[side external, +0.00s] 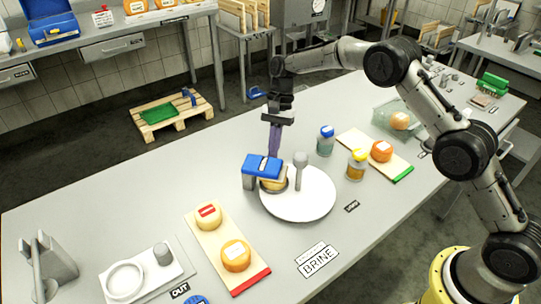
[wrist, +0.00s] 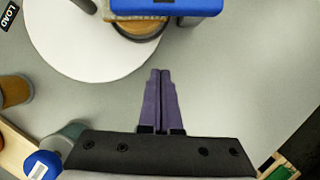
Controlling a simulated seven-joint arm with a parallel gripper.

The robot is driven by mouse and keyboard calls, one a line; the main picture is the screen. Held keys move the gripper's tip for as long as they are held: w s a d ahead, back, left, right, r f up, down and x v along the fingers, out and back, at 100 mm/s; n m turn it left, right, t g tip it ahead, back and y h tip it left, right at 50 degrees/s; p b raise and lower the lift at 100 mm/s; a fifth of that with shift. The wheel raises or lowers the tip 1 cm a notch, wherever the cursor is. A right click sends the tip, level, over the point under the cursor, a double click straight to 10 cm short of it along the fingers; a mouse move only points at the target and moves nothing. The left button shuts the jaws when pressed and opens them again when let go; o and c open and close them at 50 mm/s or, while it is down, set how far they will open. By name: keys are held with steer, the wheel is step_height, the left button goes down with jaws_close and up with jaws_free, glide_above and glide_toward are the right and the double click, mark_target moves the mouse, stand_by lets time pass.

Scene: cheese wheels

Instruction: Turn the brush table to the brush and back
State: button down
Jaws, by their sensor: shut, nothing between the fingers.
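The brush table is a white round disc (side external: 312,207) with an upright grey knobbed post (side external: 300,170) on it. The blue brush block (side external: 262,165) sits on a grey bracket at the disc's left edge. A cheese wheel (side external: 273,184) lies on the disc, partly hidden under the brush. My gripper (side external: 272,154) points down behind the brush, with purple fingers shut and empty. In the wrist view the fingertips (wrist: 160,72) are apart from brush and disc.
A blue-lidded jar (side external: 326,142) and a yellow-lidded jar (side external: 356,166) stand right of my gripper. A green-ended board (side external: 402,172) holds an orange cheese. A red-ended board (side external: 222,245) holds two cheeses at front. The table left of the brush is clear.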

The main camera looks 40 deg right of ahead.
steer(key=shift+s+a, duration=0.65)
steer(key=shift+a, duration=0.35)
steer(key=shift+s+a+n, duration=0.3)
steer(key=shift+a+n, duration=0.2)
steer(key=shift+a, duration=0.35)
steer(key=shift+d, duration=0.1)
